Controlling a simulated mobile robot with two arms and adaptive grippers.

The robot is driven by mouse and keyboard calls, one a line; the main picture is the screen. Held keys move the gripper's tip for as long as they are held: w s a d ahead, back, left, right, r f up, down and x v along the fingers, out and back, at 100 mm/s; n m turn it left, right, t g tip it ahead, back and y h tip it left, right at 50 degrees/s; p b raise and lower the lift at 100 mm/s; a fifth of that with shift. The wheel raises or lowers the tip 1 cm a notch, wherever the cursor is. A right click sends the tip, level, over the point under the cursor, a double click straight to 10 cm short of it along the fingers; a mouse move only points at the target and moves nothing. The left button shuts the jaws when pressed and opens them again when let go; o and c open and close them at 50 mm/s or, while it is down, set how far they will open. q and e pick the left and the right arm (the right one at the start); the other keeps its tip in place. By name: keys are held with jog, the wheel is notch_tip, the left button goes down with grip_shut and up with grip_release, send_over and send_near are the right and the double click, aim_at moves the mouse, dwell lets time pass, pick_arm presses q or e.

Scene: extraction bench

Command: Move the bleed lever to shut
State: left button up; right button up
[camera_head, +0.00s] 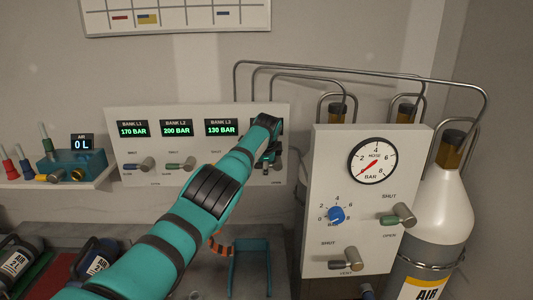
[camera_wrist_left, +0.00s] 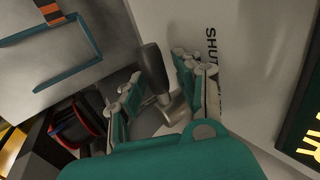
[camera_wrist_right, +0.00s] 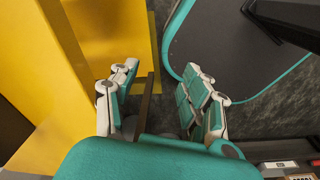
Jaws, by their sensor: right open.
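My left gripper (camera_wrist_left: 157,72) is at the black-handled lever (camera_wrist_left: 152,68) on the left wall panel, beside a SHUT label (camera_wrist_left: 212,45). Its fingers stand on both sides of the handle with little space; I cannot tell whether they grip it. In the head view my left arm hides much of this lever (camera_head: 278,163) and any display above it, so its name is not readable. The right panel has a green-tipped SHUT/OPEN lever (camera_head: 397,219) and a SHUT/VENT lever (camera_head: 343,264). My right gripper (camera_wrist_right: 158,75) is open and empty, away from the panels.
The left panel (camera_head: 205,114) shows bank displays above two other levers. The right panel (camera_head: 322,170) juts out beside the lever, with a gauge (camera_head: 373,160) and blue knob (camera_head: 336,214). An air cylinder (camera_head: 445,200) stands right. Yellow surfaces (camera_wrist_right: 65,80) are close to my right gripper.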

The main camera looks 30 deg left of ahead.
pick_arm(q)
jog(key=v, duration=1.2)
dwell(0.4)
